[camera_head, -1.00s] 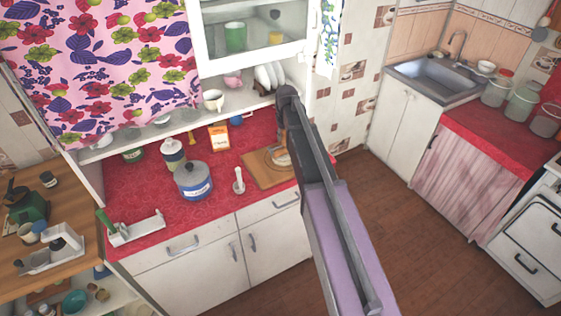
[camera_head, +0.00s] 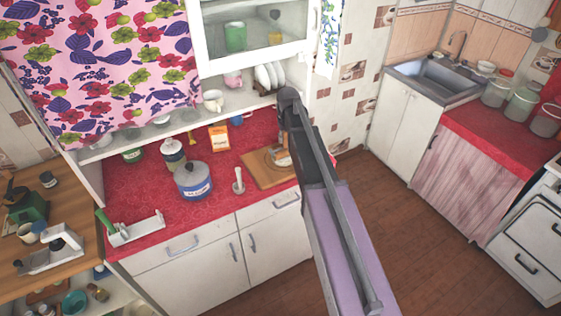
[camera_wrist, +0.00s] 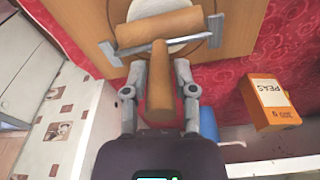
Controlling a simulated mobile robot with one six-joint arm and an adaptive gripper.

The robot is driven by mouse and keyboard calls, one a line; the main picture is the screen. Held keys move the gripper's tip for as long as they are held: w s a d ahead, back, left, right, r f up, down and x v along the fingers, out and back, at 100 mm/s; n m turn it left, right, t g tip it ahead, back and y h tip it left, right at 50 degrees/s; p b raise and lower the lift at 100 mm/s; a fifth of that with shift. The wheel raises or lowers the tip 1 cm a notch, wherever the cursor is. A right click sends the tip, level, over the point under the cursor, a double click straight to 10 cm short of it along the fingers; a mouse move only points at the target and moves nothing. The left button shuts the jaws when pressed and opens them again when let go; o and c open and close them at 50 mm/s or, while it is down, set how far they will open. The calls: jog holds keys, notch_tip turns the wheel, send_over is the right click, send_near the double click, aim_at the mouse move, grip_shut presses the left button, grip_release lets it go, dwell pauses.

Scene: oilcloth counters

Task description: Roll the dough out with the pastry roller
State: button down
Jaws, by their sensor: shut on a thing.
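The pastry roller (camera_wrist: 158,28) has a wide wooden cylinder, a thin metal frame and a wooden handle. My gripper (camera_wrist: 160,66) is shut on that handle, one finger on each side. The cylinder lies across the pale round dough (camera_wrist: 165,8) in the wrist view and hides part of it. I cannot tell how hard it presses on the dough. The dough is on a wooden board (camera_wrist: 238,25), which also shows in the head view (camera_head: 262,178). In the head view my arm hides most of the gripper and the roller.
An orange box marked PEAS (camera_wrist: 270,100) stands beside the board. A blue-and-white pot (camera_head: 194,182) and a pale upright pestle-like tool (camera_head: 239,181) stand left of the board on the red counter (camera_head: 215,215). A shelf with a cup (camera_head: 213,100) is behind.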

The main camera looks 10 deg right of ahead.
jog(key=shift+w+a+r, duration=0.1)
jog(key=shift+w+a, duration=0.1)
jog(key=shift+w, duration=0.5)
jog(key=shift+w+a, duration=0.2)
jog(key=shift+w, duration=0.35)
jog(key=shift+w+a, duration=0.15)
jog(key=shift+w, duration=0.4)
jog(key=shift+s, duration=0.15)
jog(key=shift+s+d, duration=0.2)
jog(key=shift+s, duration=0.35)
jog(key=shift+s+d, duration=0.15)
jog(key=shift+s, duration=0.4)
